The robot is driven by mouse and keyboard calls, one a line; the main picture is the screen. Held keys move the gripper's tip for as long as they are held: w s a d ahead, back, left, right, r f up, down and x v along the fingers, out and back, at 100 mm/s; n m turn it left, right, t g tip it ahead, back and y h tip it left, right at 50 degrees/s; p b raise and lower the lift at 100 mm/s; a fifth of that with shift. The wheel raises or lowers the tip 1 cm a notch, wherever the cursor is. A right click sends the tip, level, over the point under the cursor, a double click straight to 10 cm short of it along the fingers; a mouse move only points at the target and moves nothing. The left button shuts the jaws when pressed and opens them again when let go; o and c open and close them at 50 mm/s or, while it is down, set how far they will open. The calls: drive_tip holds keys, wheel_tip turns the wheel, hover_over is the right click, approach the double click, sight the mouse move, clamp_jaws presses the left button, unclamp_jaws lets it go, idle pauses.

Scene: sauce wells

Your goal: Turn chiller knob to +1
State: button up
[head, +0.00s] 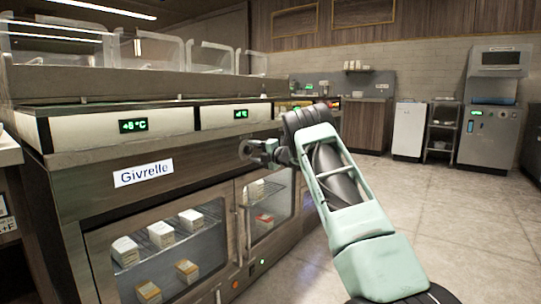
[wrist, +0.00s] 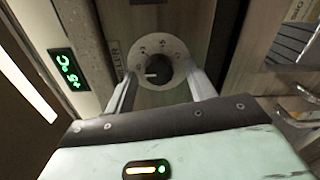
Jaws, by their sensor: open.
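The chiller knob (wrist: 160,72) is a dark round knob on a pale dial plate (wrist: 148,46) with small marks in the wrist view. Its white pointer line points toward the picture's left; the marks are too small to read. My gripper (wrist: 160,78) is open, with one finger on each side of the knob in the picture. A gap shows on both sides, and I cannot tell whether the tips reach around it. In the head view my gripper (head: 262,151) is at the chiller front and the knob cannot be made out. The chiller display (head: 133,125) reads +5°C, also in the wrist view (wrist: 69,70).
The chiller (head: 75,160) has glass doors with boxes inside and a "Givrelle" label (head: 143,172). Vertical door handles (head: 243,225) stand out below my gripper. A second display (head: 241,114) is to the right. The floor (head: 455,215) at right is clear.

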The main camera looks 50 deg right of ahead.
drive_tip(key=s+d+p, duration=0.1)
drive_tip(key=s+p, duration=0.3)
drive_tip(key=s, duration=1.2)
drive_tip(key=shift+s+d, duration=0.15)
drive_tip(key=shift+s, duration=0.2)
drive_tip(key=shift+w, duration=0.1)
